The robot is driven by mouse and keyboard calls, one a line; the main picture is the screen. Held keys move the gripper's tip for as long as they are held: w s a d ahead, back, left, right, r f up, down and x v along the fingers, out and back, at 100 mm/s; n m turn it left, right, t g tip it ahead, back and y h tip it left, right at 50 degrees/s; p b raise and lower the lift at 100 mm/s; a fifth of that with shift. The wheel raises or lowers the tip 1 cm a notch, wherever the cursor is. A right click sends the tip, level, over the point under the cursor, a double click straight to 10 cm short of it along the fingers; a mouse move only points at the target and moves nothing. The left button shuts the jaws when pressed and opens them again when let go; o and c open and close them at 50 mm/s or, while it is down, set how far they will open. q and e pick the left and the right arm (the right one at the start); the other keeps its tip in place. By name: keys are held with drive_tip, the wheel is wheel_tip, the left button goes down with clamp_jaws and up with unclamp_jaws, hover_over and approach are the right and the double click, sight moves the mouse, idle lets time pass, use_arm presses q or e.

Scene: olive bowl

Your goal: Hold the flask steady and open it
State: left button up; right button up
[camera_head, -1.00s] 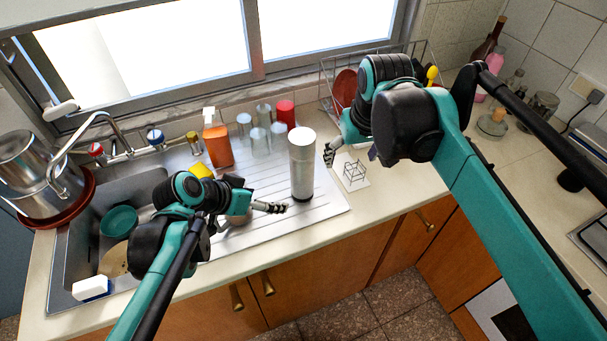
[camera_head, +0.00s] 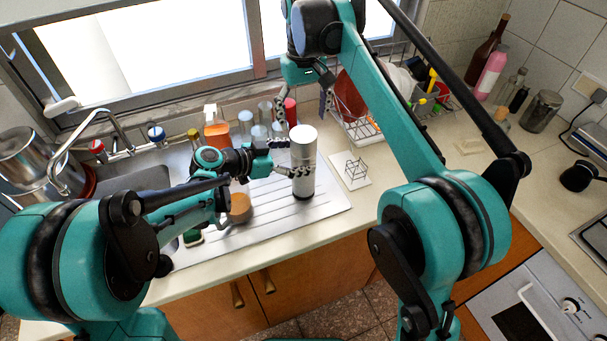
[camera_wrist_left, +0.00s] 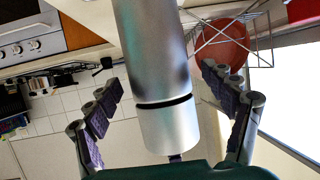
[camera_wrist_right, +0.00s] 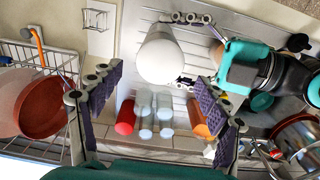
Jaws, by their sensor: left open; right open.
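The flask (camera_head: 303,180) is a silvery cylinder with a pale top, upright on the ribbed drainboard. My left gripper (camera_head: 290,158) is open at the flask's left side, a finger on either side of it. In the left wrist view the flask body (camera_wrist_left: 155,45) stands between the open fingers, and a dark ring divides it from the silvery lid (camera_wrist_left: 170,130), in an upside-down picture. My right gripper (camera_head: 303,112) is open and empty above the flask. In the right wrist view the lid (camera_wrist_right: 160,57) shows from above, between and beyond the fingertips.
An orange bottle (camera_head: 217,133), several glasses (camera_head: 260,136) and a red cup (camera_head: 290,108) stand behind the flask. A small wire rack (camera_head: 355,169) is to its right, a dish rack (camera_head: 358,125) farther back. An orange-brown cup (camera_head: 240,207) is at front left.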

sight(304, 134)
use_arm(q)
drive_tip(key=shift+x, duration=0.9)
clamp_jaws()
use_arm(e)
drive_tip(key=m, duration=0.4)
drive_tip(key=shift+m, duration=0.4)
drive_tip(key=m, duration=0.4)
drive_tip(key=shift+m, duration=0.4)
drive_tip(key=m, duration=0.4)
drive_tip(key=shift+d, duration=0.1)
drive_tip(key=m, duration=0.4)
use_arm(q)
drive_tip(key=shift+s, duration=0.1)
use_arm(e)
drive_tip(key=shift+f+m, duration=0.3)
drive_tip(key=shift+f, duration=3.65)
